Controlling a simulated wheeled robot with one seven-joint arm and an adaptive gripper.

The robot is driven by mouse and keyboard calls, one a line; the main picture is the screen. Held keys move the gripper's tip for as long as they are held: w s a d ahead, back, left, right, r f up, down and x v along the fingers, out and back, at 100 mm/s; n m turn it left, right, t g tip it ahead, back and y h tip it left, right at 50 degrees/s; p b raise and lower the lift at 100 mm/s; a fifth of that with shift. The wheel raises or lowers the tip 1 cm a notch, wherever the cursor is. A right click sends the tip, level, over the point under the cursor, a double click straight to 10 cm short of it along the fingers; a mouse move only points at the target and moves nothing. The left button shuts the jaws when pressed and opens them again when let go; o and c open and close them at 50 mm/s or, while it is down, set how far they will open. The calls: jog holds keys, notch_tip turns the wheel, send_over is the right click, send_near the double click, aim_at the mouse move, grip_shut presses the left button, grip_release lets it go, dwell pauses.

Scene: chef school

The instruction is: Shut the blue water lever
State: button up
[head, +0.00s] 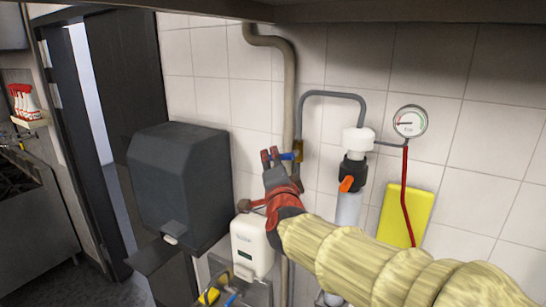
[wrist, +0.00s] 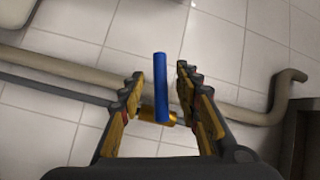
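The blue water lever (head: 287,156) sticks out to the left from a brass valve (head: 298,150) on the wall pipe in the head view. In the wrist view the blue lever (wrist: 161,87) stands upright in the picture, with the brass valve body (wrist: 158,118) at its lower end. My gripper (head: 270,156) is at the lever, its fingers partly overlapping it in the head view. In the wrist view my gripper (wrist: 160,85) is open, with one finger on each side of the lever and visible gaps on both sides.
A dark dispenser (head: 178,185) hangs left of my gripper, with a white soap dispenser (head: 252,246) below. Right of the valve are a filter with an orange lever (head: 347,184), a pressure gauge (head: 410,122) and a yellow board (head: 408,212). A thick beige pipe (head: 290,85) runs down the tiled wall.

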jog(key=shift+w+a, duration=0.15)
jog(key=shift+w, duration=1.65)
jog(key=shift+c, duration=0.2)
jog(key=c, duration=0.8)
grip_shut()
